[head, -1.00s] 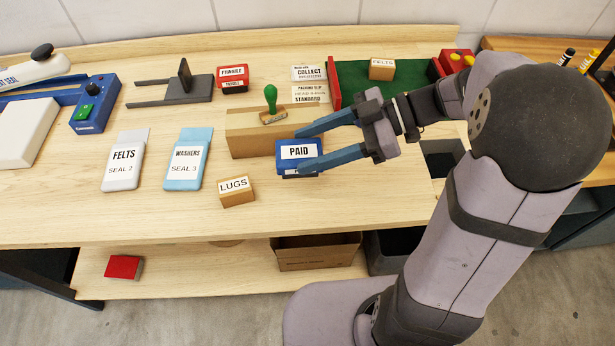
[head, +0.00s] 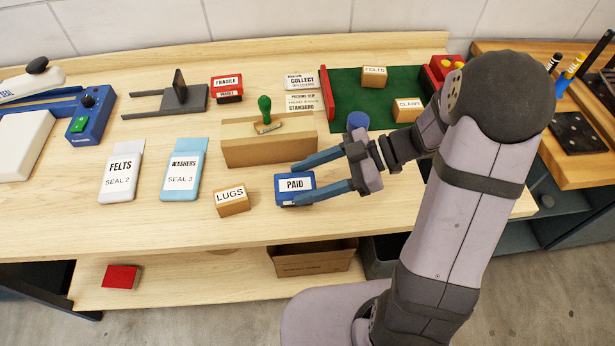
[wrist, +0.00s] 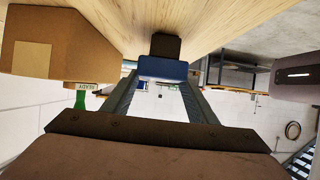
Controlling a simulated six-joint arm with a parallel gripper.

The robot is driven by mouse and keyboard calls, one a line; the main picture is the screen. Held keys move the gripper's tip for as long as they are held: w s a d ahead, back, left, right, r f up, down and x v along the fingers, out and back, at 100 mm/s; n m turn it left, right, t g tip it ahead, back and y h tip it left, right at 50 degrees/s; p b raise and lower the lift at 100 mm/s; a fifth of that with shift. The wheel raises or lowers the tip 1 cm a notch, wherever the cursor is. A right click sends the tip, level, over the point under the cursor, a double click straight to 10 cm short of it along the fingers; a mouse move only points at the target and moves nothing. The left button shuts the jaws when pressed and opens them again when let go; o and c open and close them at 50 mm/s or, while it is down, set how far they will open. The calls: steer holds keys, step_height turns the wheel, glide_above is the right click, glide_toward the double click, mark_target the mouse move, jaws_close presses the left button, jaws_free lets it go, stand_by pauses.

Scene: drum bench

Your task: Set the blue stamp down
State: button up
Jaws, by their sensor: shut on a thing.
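The blue stamp (head: 288,196), with a white PAID label, is between the fingers of my gripper (head: 300,184) in the head view. My gripper is shut on it from the right. The stamp is over the bench, right of the LUGS box and in front of the long cardboard block. In the wrist view the blue stamp (wrist: 163,69) sits between the fingertips, with its dark base close to the wood. I cannot tell whether the base touches the bench top.
The LUGS box (head: 232,200) stands close to the left. The bench's front edge is near; bare wood (head: 275,225) lies in front.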

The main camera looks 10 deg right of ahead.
steer(key=shift+f, duration=0.15)
steer(key=o, duration=1.2)
steer(key=shift+r, duration=0.2)
steer(key=shift+d, duration=0.3)
steer(key=b+v, duration=0.3)
steer(key=v, duration=0.8)
steer(key=shift+d+r, duration=0.15)
